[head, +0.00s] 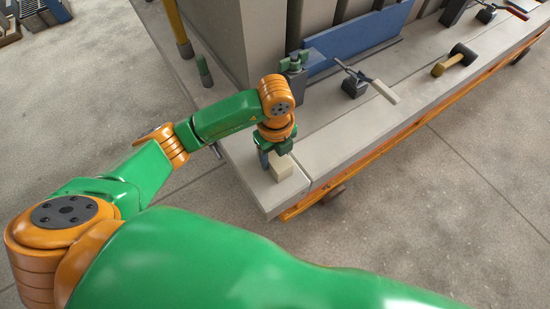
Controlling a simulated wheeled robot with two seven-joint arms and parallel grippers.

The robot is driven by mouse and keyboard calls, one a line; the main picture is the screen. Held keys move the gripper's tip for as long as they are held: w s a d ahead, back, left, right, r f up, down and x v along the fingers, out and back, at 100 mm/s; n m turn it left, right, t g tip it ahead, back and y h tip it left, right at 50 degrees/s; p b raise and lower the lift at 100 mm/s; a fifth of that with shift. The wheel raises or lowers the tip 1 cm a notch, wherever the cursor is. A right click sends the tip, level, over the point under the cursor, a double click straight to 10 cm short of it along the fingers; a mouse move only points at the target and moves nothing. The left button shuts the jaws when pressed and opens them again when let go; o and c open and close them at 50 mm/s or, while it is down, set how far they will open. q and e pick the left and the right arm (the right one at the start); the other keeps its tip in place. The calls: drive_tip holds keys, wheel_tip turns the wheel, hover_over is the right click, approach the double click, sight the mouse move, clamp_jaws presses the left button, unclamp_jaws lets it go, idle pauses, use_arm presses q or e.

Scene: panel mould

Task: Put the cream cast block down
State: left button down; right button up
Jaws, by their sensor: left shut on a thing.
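The cream cast block (282,168) is a small pale block near the front left corner of the light grey bench top (262,196). My left gripper (272,158) points down and is shut on the block. The arm and gripper cover the block's far side. The block is very close to the surface; I cannot tell whether it touches it. My right gripper is not in view.
A black-headed mallet (455,60) and a pale-handled tool on a dark block (353,86) lie farther right. A large grey panel (215,35) with a blue board (350,42) stands behind. The front strip near the block is clear.

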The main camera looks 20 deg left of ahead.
sight(275, 155)
use_arm(q)
drive_tip(key=shift+c, duration=1)
unclamp_jaws()
drive_tip(key=shift+f, duration=0.1)
wheel_tip(275, 155, up, 12)
drive_tip(key=shift+f+p, duration=0.25)
drive_tip(key=shift+p, duration=0.3)
drive_tip(key=shift+r, duration=0.45)
